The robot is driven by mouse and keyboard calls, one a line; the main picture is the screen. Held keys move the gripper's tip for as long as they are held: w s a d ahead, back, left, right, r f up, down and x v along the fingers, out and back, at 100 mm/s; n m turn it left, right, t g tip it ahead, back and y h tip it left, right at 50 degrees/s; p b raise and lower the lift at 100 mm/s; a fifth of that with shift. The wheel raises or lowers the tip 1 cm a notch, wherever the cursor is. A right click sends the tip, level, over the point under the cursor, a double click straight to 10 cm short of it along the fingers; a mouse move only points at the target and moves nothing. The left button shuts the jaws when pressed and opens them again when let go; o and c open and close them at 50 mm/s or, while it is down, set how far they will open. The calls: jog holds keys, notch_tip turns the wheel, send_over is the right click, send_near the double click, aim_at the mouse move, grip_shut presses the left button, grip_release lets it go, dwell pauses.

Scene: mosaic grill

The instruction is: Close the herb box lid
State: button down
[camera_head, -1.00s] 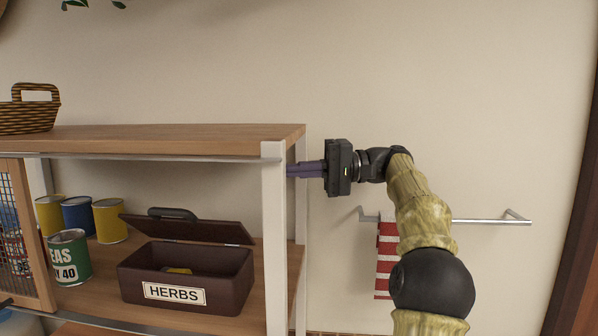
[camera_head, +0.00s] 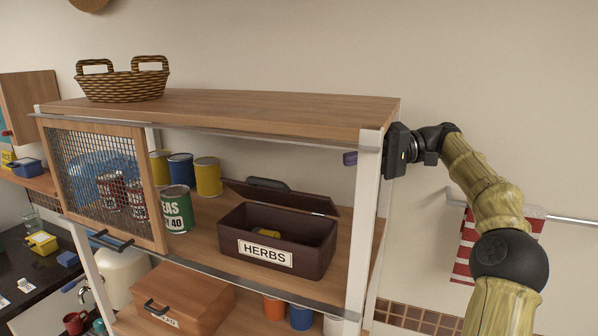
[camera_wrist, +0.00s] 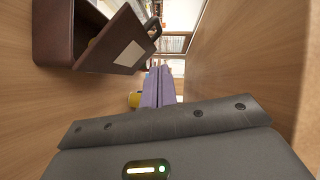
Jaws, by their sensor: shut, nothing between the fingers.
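The dark brown herb box (camera_head: 268,245) with a "HERBS" label stands on the middle shelf. Its lid (camera_head: 305,201) is hinged open, tilted up at the back, with a dark handle (camera_head: 268,184). A small yellow item lies inside the box. In the wrist view the box (camera_wrist: 52,32) is at the upper left, its open lid (camera_wrist: 113,42) jutting toward the middle. My gripper (camera_head: 350,158) is shut and empty. Its purple tips show just left of the right front post, behind it, at a height above the lid. The fingers (camera_wrist: 158,86) point into the shelf space, right of the lid and apart from it.
The white right post (camera_head: 366,215) stands in front of my fingers, and the top board (camera_head: 250,110) is above. Several cans, including a green one (camera_head: 176,210), stand left of the box. A mesh door (camera_head: 105,185) covers the left side. A striped towel (camera_head: 470,250) hangs right.

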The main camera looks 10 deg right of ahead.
aim_at(298, 193)
jog(key=shift+s, duration=0.1)
jog(key=a+p, duration=0.1)
jog(key=a, duration=0.5)
jog(key=a+f+p, duration=0.1)
jog(key=a, duration=0.2)
jog(key=shift+w+a+p, duration=0.25)
jog(key=shift+a+p, duration=0.1)
jog(key=shift+a, duration=0.05)
jog(key=shift+s+a, duration=0.15)
jog(key=shift+a, duration=0.15)
jog(key=shift+s+a+f+p, duration=0.25)
jog(key=shift+s+a+p, duration=0.35)
jog(key=shift+s+a, duration=0.15)
jog(key=shift+s+a+f, duration=0.25)
jog(key=shift+s+a, duration=0.1)
jog(key=shift+a, duration=0.1)
jog(key=shift+f, duration=0.15)
